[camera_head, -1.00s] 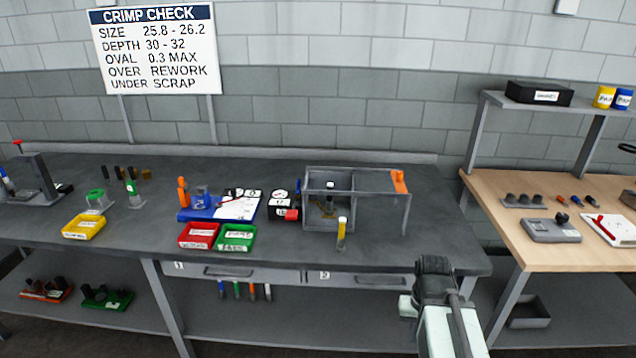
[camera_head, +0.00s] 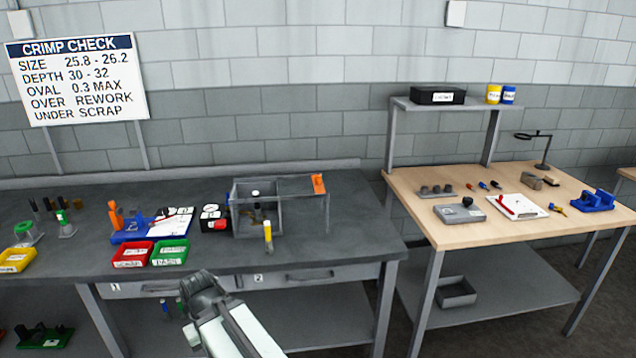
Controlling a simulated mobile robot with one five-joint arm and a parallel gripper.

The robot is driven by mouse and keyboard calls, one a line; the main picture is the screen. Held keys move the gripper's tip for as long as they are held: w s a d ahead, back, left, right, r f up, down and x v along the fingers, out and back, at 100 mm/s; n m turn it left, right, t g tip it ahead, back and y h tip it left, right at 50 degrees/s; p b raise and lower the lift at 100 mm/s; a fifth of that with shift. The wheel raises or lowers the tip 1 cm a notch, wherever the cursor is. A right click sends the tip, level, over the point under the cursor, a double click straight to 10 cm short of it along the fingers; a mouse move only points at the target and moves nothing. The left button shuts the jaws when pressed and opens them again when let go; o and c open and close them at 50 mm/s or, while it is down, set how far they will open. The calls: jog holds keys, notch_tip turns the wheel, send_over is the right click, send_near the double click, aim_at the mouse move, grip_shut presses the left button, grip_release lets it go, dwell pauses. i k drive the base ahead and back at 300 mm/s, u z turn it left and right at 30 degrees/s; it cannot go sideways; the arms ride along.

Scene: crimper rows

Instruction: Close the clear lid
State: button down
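A grey-framed clear box (camera_head: 237,222) stands on the dark bench, with a few small items inside that are hard to make out. Its clear lid (camera_head: 300,190) stands open, reaching out from the box's right side. An orange tab (camera_head: 318,183) sits at the lid's far right corner. My gripper (camera_head: 203,284) is in front of the bench, lower and to the left of the box, apart from box and lid. It is dark and seen from behind; its fingers cannot be made out and no held thing shows.
A yellow-capped vial (camera_head: 268,237) stands just in front of the box. A black gauge block (camera_head: 214,218) is left of it, with red (camera_head: 132,255) and green (camera_head: 170,252) trays further left. The bench (camera_head: 365,240) right of the lid is clear. A wooden table (camera_head: 470,236) stands at right.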

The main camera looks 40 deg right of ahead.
aim_at(318, 188)
jog(key=u, duration=0.1)
jog(key=i, duration=1)
jog(key=z, duration=0.05)
